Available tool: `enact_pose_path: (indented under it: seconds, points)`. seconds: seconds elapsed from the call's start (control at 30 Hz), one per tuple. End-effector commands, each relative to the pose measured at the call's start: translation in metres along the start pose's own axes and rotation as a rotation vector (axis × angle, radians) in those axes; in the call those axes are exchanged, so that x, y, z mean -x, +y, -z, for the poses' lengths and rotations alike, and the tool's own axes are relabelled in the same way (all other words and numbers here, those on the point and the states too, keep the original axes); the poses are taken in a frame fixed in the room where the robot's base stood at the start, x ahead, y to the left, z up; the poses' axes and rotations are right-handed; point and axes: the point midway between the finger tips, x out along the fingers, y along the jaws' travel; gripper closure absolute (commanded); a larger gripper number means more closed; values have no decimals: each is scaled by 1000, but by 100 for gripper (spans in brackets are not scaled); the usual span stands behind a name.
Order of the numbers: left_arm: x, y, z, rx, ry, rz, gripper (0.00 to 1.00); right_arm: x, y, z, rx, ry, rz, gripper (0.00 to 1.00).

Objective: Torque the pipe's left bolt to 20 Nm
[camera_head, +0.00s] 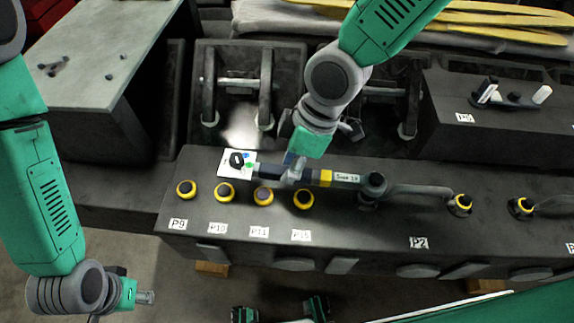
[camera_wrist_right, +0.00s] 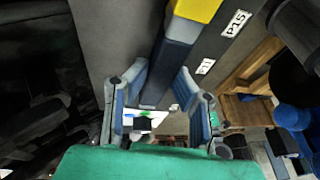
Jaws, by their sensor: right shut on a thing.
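The torque wrench (camera_head: 337,179) lies roughly level above the dark bench, with a dark handle, a yellow band and a white label. Its head (camera_head: 375,182) is at the left end of the grey pipe (camera_head: 418,190), over the left bolt, which it hides. I cannot tell how well it is seated. My right gripper (camera_head: 292,172) is shut on the handle. In the right wrist view the handle (camera_wrist_right: 172,62) runs between the blue-grey fingers (camera_wrist_right: 163,105). My left gripper (camera_head: 142,298) is at the lower left, away from the wrench; its fingers are unclear.
Several yellow-ringed sockets (camera_head: 263,195) line the bench (camera_head: 350,235) in front of the handle. A white card (camera_head: 232,170) with a black knob lies by the handle end. Another yellow-ringed fitting (camera_head: 460,204) is at the pipe's right end. A dark box (camera_head: 480,125) stands behind right.

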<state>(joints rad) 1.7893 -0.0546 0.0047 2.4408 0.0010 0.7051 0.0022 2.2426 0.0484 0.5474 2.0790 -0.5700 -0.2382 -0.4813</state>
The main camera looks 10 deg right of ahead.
Motion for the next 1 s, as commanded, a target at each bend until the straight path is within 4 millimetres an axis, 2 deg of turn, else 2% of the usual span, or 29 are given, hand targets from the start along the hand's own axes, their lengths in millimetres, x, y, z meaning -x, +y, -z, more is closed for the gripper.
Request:
enact_pose_path:
  seconds: [1.0]
  points:
    - [5, 0, 0, 0, 0, 0, 70, 3, 14, -3, -73, 7, -27, 100]
